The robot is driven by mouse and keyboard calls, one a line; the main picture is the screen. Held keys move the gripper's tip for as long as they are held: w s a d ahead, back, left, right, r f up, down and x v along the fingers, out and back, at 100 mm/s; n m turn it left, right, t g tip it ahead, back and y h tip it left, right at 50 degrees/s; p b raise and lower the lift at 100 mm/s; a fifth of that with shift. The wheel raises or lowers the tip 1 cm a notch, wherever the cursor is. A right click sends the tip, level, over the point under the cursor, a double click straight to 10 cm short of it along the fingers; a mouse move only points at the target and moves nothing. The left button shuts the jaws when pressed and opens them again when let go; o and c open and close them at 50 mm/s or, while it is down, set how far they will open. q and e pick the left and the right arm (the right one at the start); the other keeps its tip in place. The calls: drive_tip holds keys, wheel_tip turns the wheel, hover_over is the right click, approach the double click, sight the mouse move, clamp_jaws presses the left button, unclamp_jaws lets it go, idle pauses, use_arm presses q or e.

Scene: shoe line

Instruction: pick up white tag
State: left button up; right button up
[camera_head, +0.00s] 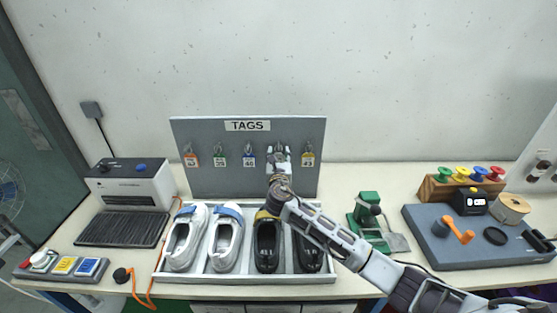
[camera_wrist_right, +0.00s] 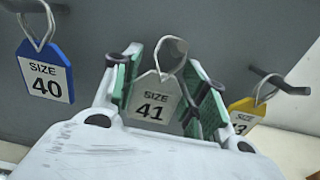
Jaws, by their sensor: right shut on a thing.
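The white tag (camera_wrist_right: 155,98), marked SIZE 41 with a wire loop at its top, is between the green-padded fingers of my right gripper (camera_wrist_right: 165,88) in the right wrist view. The gripper is shut on it. In the head view my right gripper (camera_head: 279,156) is up against the grey TAGS board (camera_head: 222,180), between the blue and yellow tags, and mostly hides the white tag. I cannot tell whether the loop still hangs on its hook. My left gripper is not in view.
The blue size 40 tag (camera_wrist_right: 46,72) hangs left of the gripper, and a yellow tag (camera_wrist_right: 245,116) hangs close on the right. A tray (camera_head: 190,278) of shoes is below; a green tool (camera_head: 368,208) stands right.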

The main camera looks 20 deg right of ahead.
idle(0.3)
drive_tip(key=shift+r, duration=0.75)
drive_tip(key=b+v, duration=0.2)
drive_tip(key=v, duration=1.6)
drive_tip(key=shift+r, duration=0.1)
idle(0.7)
drive_tip(key=shift+s, duration=0.1)
